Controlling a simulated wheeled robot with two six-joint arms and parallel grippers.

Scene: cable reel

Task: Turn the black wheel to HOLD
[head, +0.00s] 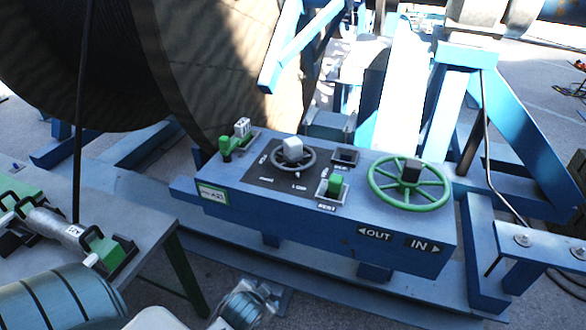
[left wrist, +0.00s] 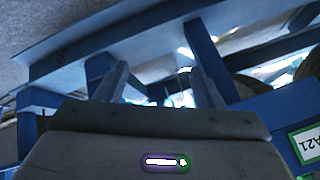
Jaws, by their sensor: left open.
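A small dark grey wheel with a pale grey hub (head: 292,150) sits on a black plate on top of the blue control box (head: 340,226). White lettering surrounds it, too small to read surely, so I cannot tell its setting. A larger green wheel (head: 409,184) with a black hub stands to its right. My left gripper (head: 265,295) is low in front of the box, apart from both wheels. In the left wrist view its two fingers (left wrist: 162,85) are apart with nothing between them. My right gripper is not in view.
A green lever (head: 228,148) and a green button (head: 333,186) flank the small wheel. A big cable reel (head: 80,70) rises behind left. A bench (head: 140,212) stands at left. Blue frame beams (head: 520,130) stand at right. The box's A21 label (left wrist: 307,143) shows in the left wrist view.

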